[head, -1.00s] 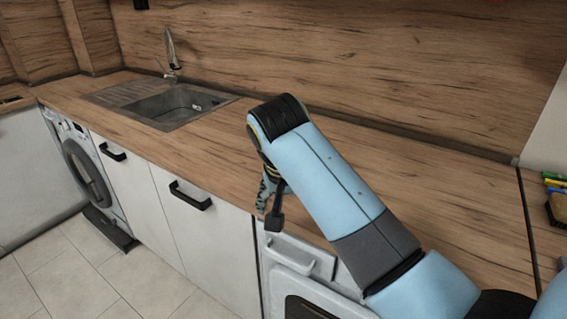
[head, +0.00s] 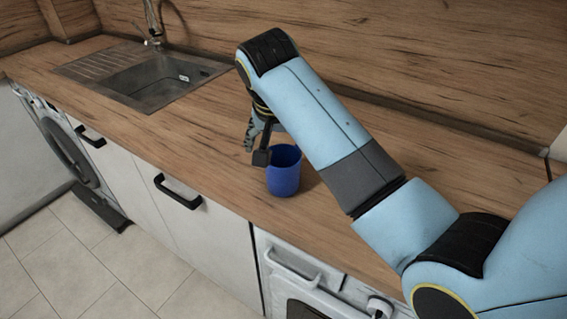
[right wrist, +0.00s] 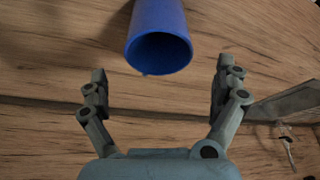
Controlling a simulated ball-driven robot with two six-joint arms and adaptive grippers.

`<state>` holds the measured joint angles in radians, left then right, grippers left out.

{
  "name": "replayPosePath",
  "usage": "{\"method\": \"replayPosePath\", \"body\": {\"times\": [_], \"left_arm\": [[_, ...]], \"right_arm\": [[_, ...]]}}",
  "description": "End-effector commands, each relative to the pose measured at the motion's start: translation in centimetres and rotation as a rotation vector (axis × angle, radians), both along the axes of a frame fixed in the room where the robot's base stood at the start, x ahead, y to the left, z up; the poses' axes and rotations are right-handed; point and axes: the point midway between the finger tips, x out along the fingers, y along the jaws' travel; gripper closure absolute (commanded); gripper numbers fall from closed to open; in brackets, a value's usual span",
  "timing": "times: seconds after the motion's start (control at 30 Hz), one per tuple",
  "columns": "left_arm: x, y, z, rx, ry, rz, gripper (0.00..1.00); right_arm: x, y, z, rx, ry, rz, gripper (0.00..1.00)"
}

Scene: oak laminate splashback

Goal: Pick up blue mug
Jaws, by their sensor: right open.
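The blue mug (head: 284,176) stands upright on the wooden counter near its front edge, below my right forearm in the head view. In the right wrist view the mug (right wrist: 158,40) is ahead of the gripper, its round opening facing the camera. My right gripper (head: 258,148) is just left of the mug in the head view. Its fingers (right wrist: 160,85) are spread wide and empty in the right wrist view, with the mug beyond the gap and apart from them. No handle shows clearly. My left gripper is not in view.
The wooden counter (head: 190,135) is clear between the mug and the sink (head: 150,80) at the back left. The wooden splashback (head: 400,50) rises behind. White cabinets and an oven (head: 305,285) lie under the counter's front edge.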

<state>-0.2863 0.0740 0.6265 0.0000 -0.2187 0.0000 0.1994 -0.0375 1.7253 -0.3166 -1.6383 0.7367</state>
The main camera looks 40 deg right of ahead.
Motion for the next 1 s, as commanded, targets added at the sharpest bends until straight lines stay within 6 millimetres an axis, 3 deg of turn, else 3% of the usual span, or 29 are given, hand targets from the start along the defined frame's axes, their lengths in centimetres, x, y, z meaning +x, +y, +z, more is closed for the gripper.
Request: {"method": "replayPosePath", "body": {"times": [0.1,0.27,0.37,0.6,0.9,1.0], "left_arm": [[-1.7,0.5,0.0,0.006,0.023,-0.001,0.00],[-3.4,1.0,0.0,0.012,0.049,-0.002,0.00],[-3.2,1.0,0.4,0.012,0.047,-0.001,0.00],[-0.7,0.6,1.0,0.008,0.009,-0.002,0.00],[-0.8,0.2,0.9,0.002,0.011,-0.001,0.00],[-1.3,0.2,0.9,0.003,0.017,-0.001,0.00]], "right_arm": [[0.5,-0.6,-1.9,-0.001,0.003,0.000,0.02],[0.8,-0.9,-3.1,-0.001,0.002,0.000,0.02],[0.8,-1.0,-4.2,-0.001,0.004,0.000,0.02],[1.3,-1.5,-7.7,-0.001,0.002,0.000,0.02],[1.5,-1.6,-8.3,0.001,0.001,0.000,0.02],[1.5,-1.6,-8.3,0.001,0.001,0.000,0.15]]}}
